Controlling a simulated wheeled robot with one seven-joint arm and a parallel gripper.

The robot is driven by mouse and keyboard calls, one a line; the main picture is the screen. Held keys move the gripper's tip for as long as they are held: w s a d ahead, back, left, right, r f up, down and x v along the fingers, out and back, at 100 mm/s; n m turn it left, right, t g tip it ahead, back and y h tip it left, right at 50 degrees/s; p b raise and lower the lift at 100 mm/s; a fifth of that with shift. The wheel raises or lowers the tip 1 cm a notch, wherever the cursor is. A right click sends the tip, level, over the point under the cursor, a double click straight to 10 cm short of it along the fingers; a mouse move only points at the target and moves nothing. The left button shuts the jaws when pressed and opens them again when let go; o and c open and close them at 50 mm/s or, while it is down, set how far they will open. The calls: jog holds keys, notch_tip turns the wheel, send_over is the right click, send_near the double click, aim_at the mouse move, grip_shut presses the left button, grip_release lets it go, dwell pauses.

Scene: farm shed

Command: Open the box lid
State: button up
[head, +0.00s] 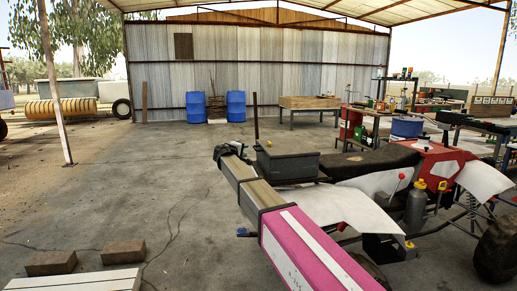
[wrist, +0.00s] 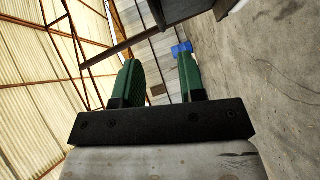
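A dark grey box (head: 287,160) stands right of my arm in the head view, beside a dark seat-like surface. Its top looks flat and closed, but the lid seam is too small to make out. A dark body at the top edge of the wrist view (wrist: 190,9) may be this box; only part shows. My gripper (head: 230,150) is left of the box in the head view, seemingly apart from it. In the wrist view, its two green fingers (wrist: 158,68) stand apart with nothing between them, so it is open.
A red and white vehicle (head: 440,165) fills the right side, close to my arm. Blue barrels (head: 236,106) and a wooden crate table (head: 309,103) stand at the back. Brown blocks (head: 122,252) lie front left. The concrete floor at left is mostly clear.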

jog(key=x, duration=1)
jog(key=shift+w+d, duration=0.25)
jog(key=shift+w, duration=0.05)
grip_shut()
